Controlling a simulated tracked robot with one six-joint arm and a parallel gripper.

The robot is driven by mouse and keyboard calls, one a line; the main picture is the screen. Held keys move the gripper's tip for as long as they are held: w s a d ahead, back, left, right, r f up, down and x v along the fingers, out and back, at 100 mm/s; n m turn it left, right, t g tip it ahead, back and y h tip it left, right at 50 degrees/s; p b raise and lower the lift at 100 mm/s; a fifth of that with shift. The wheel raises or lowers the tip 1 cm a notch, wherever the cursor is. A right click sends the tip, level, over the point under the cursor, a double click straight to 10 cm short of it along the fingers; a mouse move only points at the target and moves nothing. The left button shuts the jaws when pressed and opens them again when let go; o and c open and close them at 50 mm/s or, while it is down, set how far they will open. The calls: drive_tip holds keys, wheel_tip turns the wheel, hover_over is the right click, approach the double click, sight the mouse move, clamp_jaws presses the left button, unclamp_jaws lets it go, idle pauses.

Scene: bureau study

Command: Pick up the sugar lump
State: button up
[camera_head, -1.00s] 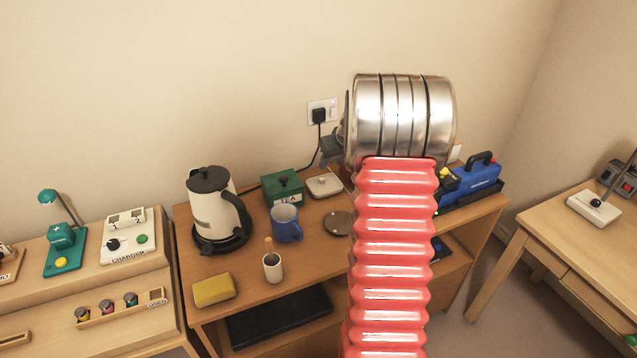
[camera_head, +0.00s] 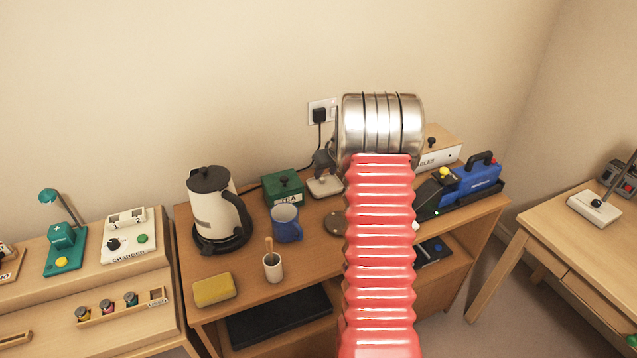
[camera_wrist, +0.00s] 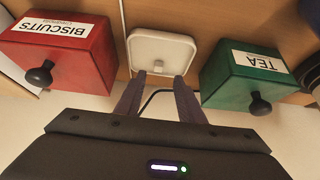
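A small pale lump, which looks like the sugar lump (camera_wrist: 158,65), sits on a shallow white square dish (camera_wrist: 168,41) in the wrist view. The dish also shows in the head view (camera_head: 319,192) on the wooden cabinet, beside the green TEA box. My gripper (camera_wrist: 160,75) is open and empty, its two dark fingertips apart on either side of the lump's line. In the head view my gripper (camera_head: 324,172) is dark, small and just above or behind the dish. I cannot tell its exact height. The lump is not clear in the head view.
A green TEA box (camera_wrist: 248,77) and a red BISCUITS box (camera_wrist: 62,52) flank the dish. A wall plug (camera_head: 319,115) with cable is behind.

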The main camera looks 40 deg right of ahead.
sight(322, 178)
drive_tip(key=shift+x, duration=2.6)
drive_tip(key=shift+d, duration=0.15)
drive_tip(key=shift+c, duration=0.4)
clamp_jaws()
